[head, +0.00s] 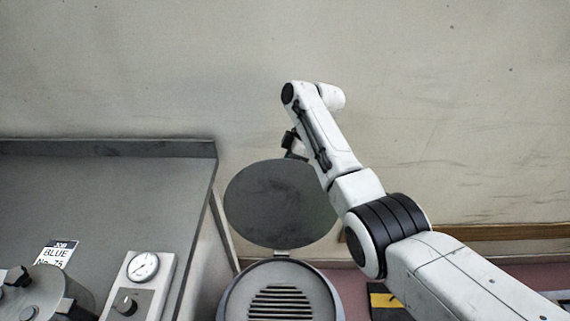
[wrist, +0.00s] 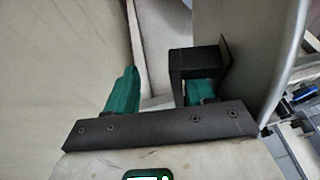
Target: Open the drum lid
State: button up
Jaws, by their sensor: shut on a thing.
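The drum lid (head: 265,205) is a round dark grey disc, swung up on its hinge and standing raised behind the drum (head: 235,300). The drum's open top shows a slotted grey inside. The lid's black handle (head: 290,143) is at its upper edge, beside my arm. In the wrist view, my gripper (wrist: 160,95) has two green fingers and is shut on the black handle (wrist: 195,58), with one finger inside its loop. The lid (wrist: 262,60) with its pale rim fills the right of that view. My arm hides the gripper in the head view.
A grey bench (head: 110,200) stands left of the drum, with a dial box (head: 140,285), a job card (head: 55,254) and a grey pot (head: 45,295) on it. A plain wall (head: 450,90) is close behind the lid. A black-yellow striped marking (head: 384,300) lies at right.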

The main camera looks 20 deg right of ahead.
jog(key=shift+o, duration=0.8)
jog(key=shift+d+f, duration=0.1)
jog(key=shift+a+r, duration=0.2)
jog(key=shift+r, duration=0.05)
jog(key=v, duration=1)
jog(key=shift+d+r+b, duration=0.15)
jog(key=shift+r+b, duration=0.15)
jog(key=shift+b, duration=0.1)
